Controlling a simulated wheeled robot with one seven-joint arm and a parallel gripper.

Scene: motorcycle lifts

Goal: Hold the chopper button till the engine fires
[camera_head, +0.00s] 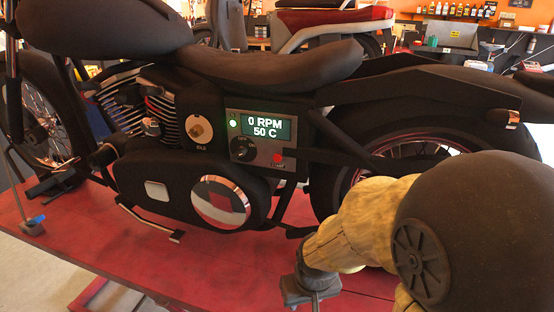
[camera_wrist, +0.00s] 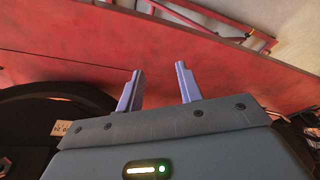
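The black chopper (camera_head: 280,60) stands on a red lift platform. A control panel (camera_head: 260,140) on its side reads 0 RPM and 50 C, with a lit green lamp (camera_head: 233,123). Below the display are a black dial (camera_head: 243,149) and a red button (camera_head: 278,157). My gripper is below and right of the panel, clear of the button; its body shows in the head view (camera_head: 312,285). In the wrist view my gripper (camera_wrist: 159,68) has its two fingers apart with nothing between them. The panel's button cannot be made out in the wrist view.
The red platform (camera_head: 120,235) spreads under the bike. A round part marked with a small label (camera_head: 199,129) sits left of the panel. The rear wheel (camera_head: 400,150) is close behind my arm. A second motorcycle (camera_head: 335,20) and a counter with bottles stand at the back.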

